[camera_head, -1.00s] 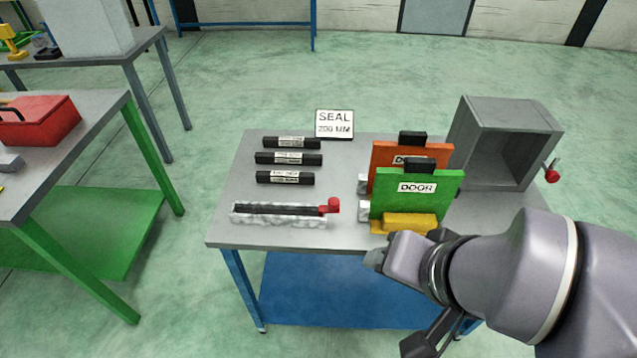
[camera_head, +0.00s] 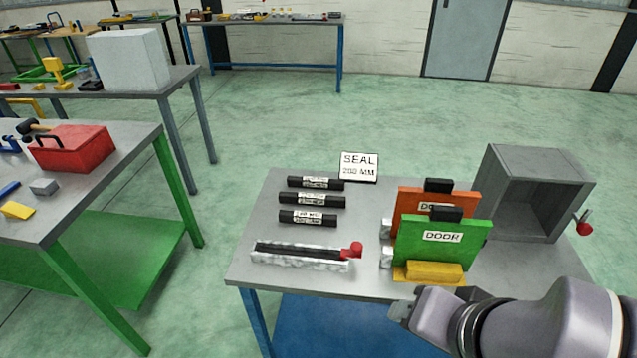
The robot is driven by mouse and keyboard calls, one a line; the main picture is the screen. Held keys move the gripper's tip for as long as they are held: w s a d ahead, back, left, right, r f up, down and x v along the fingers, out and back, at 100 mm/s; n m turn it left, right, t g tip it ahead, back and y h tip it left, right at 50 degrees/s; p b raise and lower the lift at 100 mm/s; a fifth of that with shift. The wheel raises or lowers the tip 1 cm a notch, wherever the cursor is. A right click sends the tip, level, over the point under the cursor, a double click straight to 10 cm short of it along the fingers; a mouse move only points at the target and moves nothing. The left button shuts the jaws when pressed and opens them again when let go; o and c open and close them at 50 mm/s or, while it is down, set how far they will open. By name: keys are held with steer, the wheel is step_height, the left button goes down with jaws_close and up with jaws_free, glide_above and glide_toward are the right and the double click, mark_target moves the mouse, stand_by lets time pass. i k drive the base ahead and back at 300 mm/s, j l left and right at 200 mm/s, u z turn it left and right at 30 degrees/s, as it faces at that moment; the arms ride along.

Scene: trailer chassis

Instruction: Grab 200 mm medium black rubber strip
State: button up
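Three black rubber strips with white labels lie in a row on the grey table (camera_head: 255,228). They are the far strip (camera_head: 335,186), the middle strip (camera_head: 340,202) and the near strip (camera_head: 330,219). Their label text is too small to read, so I cannot tell which is the medium one. A white sign (camera_head: 359,167) behind them reads SEAL 200 MM. My gripper (camera_head: 405,307) is at the table's front edge, right of and nearer than the strips, and apart from them. Its fingers are mostly hidden by its angle.
A pale, rough-edged channel with a dark slot (camera_head: 300,263) and red knob (camera_head: 352,250) lies in front of the strips. Orange (camera_head: 408,202) and green (camera_head: 455,252) DOOR panels stand to the right, with an open grey box (camera_head: 540,165) behind. A red toolbox (camera_head: 75,148) sits on the left bench.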

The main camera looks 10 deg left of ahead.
mark_target(293, 181)
steer(key=i+j+z, duration=0.1)
steer(key=j+z, duration=0.2)
steer(key=j, duration=0.25)
steer(key=j+z, duration=0.25)
steer(key=j, duration=0.25)
steer(key=j+z, duration=0.3)
steer(key=j, duration=0.25)
steer(key=j+z, duration=0.3)
steer(key=j, duration=0.25)
steer(key=k+j+z, duration=0.25)
steer(key=j, duration=0.25)
steer(key=k+j+z, duration=0.1)
steer(key=j+z, duration=0.2)
steer(key=j, duration=0.2)
steer(key=i+j+z, duration=0.2)
steer(key=j+z, duration=0.2)
steer(key=j, duration=0.4)
steer(key=i+j+z, duration=0.1)
steer(key=j+z, duration=0.35)
steer(key=j, duration=0.35)
steer(key=j+z, duration=0.4)
steer(key=j, duration=0.45)
